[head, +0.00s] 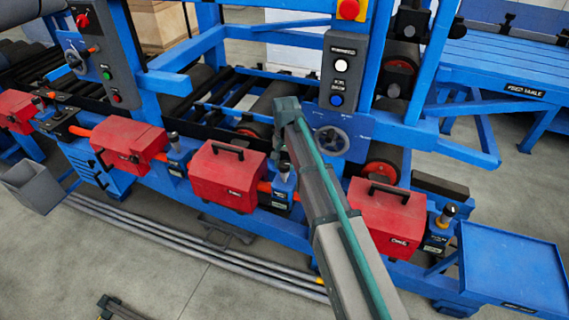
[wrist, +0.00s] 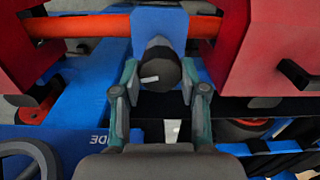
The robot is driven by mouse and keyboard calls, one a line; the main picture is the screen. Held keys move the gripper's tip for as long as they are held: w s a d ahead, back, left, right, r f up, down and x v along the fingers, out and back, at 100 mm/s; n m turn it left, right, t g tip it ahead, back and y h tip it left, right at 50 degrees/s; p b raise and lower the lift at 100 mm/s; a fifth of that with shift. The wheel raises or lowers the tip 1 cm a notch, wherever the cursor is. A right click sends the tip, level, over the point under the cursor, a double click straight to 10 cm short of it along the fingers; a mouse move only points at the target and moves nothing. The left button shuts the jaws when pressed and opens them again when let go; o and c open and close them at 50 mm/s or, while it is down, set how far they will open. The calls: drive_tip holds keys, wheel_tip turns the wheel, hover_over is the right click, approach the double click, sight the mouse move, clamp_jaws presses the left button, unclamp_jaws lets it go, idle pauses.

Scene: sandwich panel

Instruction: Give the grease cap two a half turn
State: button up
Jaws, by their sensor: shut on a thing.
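The grease cap (wrist: 160,72) is a dark round knob with a white mark on its face, seen in the wrist view in front of a blue block. My gripper (wrist: 159,76) has one finger on each side of it and is shut on it. The white mark lies nearly level, tilted slightly. In the head view my gripper (head: 281,160) reaches down to the blue fitting between two red boxes, and my arm partly hides the cap there.
Red boxes (head: 222,176) and (head: 385,215) flank the spot closely. Other dark caps stand at left (head: 173,140) and right (head: 447,212). A handwheel (head: 332,140) is just behind my arm. A blue tray (head: 515,265) is at right.

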drive_tip(key=m, duration=0.4)
drive_tip(key=shift+m, duration=0.3)
drive_tip(key=m, duration=0.5)
drive_tip(key=shift+d+b, duration=0.1)
drive_tip(key=shift+b, duration=0.3)
drive_tip(key=m, duration=0.6)
drive_tip(key=shift+s, duration=0.1)
drive_tip(key=m, duration=0.4)
drive_tip(key=shift+m, duration=0.3)
drive_tip(key=o, duration=1.1)
drive_tip(key=shift+o, duration=0.2)
drive_tip(key=shift+s, duration=0.1)
